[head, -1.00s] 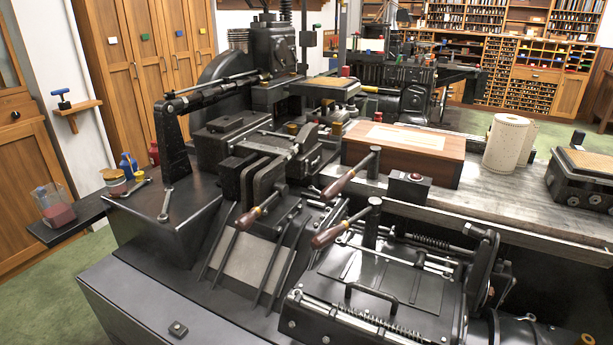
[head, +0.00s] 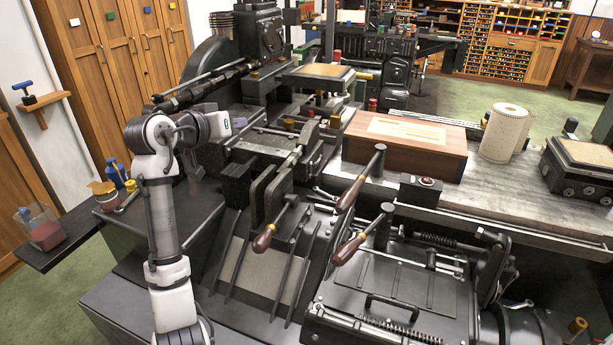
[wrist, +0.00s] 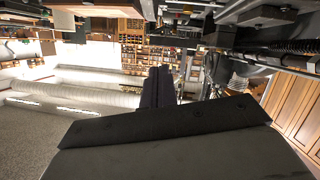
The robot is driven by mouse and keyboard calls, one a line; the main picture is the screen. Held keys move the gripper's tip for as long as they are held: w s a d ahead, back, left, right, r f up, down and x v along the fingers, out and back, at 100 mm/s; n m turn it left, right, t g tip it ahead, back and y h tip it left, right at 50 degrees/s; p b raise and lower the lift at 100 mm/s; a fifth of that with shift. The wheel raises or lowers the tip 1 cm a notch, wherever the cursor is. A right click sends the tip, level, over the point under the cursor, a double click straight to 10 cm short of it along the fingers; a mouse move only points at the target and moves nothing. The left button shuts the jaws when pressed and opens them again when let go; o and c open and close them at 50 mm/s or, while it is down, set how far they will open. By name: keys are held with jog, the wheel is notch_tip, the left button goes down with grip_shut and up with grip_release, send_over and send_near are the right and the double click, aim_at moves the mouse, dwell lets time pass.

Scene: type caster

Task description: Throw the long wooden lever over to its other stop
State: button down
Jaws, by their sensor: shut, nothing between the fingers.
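Three levers with brown wooden grips stand on the dark casting machine in the head view. The left one has its grip (head: 264,239) low, sloping down and left from its rod. The middle grip (head: 351,194) slopes down from an upright post with a round cap. The right grip (head: 348,249) slopes down from a second post. I cannot tell for sure which is the long lever. My gripper (head: 240,122) is left of and behind all three, touching none. In the wrist view my gripper (wrist: 158,74) shows dark fingers closed together and empty; no lever is clear there.
A wooden box (head: 405,148), a pale paper roll (head: 505,132) and a red-button box (head: 420,190) sit on the bench to the right. A side shelf (head: 65,252) with a jug stands at left. Machine blocks (head: 237,182) stand between my gripper and the levers.

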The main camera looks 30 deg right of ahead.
jog(key=s+d+f+m+g+y+p, duration=0.4)
jog(key=s+d+f+g, duration=0.6)
jog(key=d+f, duration=0.5)
jog(key=s+d+m+p, duration=0.1)
jog(key=s+d, duration=0.1)
jog(key=shift+d+f+y, duration=0.15)
jog(key=shift+d+y, duration=0.15)
jog(key=shift+d, duration=0.05)
